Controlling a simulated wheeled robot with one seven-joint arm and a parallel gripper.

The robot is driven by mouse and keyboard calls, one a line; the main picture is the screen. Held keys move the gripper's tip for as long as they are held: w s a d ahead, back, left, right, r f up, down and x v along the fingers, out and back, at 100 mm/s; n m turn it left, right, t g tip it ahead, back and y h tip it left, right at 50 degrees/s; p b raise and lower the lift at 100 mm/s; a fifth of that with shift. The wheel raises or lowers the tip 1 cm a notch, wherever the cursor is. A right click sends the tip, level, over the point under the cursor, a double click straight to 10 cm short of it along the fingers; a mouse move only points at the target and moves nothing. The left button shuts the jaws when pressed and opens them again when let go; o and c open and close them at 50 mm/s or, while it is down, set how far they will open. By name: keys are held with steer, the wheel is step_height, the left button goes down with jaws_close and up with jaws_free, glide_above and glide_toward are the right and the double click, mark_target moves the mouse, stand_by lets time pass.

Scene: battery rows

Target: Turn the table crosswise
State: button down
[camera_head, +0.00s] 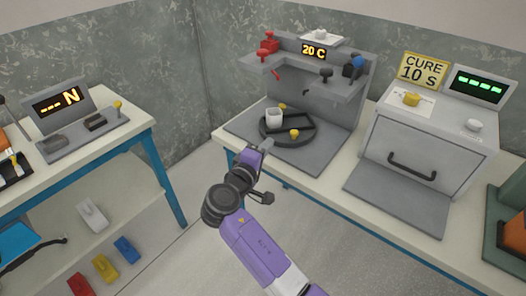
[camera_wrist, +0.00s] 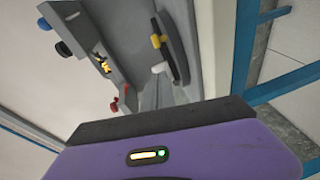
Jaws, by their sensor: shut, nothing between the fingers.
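The round dark turntable (camera_head: 307,128) sits on the grey base plate of the station with the "20 C" display. A white cup (camera_head: 274,119) stands at its left side. One yellow knob (camera_head: 294,134) is at its near edge and another (camera_head: 282,106) at its far edge. My gripper (camera_head: 266,146) is shut and empty, just in front of the turntable's near left edge, apparently apart from it. The turntable (camera_wrist: 177,48) shows edge-on in the wrist view, with a yellow knob (camera_wrist: 156,41) and a white part (camera_wrist: 160,68). My fingertips are not clear there.
Red levers (camera_head: 268,45) and a blue knob (camera_head: 357,62) hang on the station above the turntable. A cure oven (camera_head: 432,145) with a handle stands to the right. A side table (camera_head: 75,150) is at left, with floor between.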

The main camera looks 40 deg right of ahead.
steer(key=x, duration=0.5)
steer(key=shift+s+d, duration=0.1)
steer(key=shift+s, duration=0.1)
steer(key=shift+s+d+f+p, duration=0.1)
steer(key=shift+s+d+p, duration=0.1)
steer(key=shift+d, duration=0.3)
steer(key=shift+s+d+f+p, duration=0.1)
steer(key=shift+s+d, duration=0.1)
steer(key=shift+d, duration=0.25)
steer(key=shift+s+d+f, duration=0.15)
steer(key=shift+d, duration=0.4)
steer(key=shift+s+d+n+t+y+p, duration=0.35)
steer(key=shift+n+t+p, duration=0.15)
steer(key=shift+t+p, duration=0.15)
steer(key=s+d+n+t+y+p, duration=0.1)
steer(key=t+p, duration=0.1)
steer(key=p, duration=0.1)
steer(key=shift+s+d+n, duration=0.15)
steer(key=shift+d+n, duration=0.05)
steer(key=shift+n, duration=0.2)
steer(key=d+n+t+y+p, duration=0.1)
steer(key=p, duration=0.1)
steer(key=s+d+n+t+y+p, duration=0.1)
steer(key=y+p, duration=0.1)
steer(key=shift+s+d+n+t, duration=0.1)
steer(key=shift+n+t, duration=0.2)
steer(key=shift+t, duration=0.05)
steer(key=shift+s+d+p, duration=0.25)
steer(key=shift+d+p, duration=0.6)
steer(key=shift+d, duration=0.4)
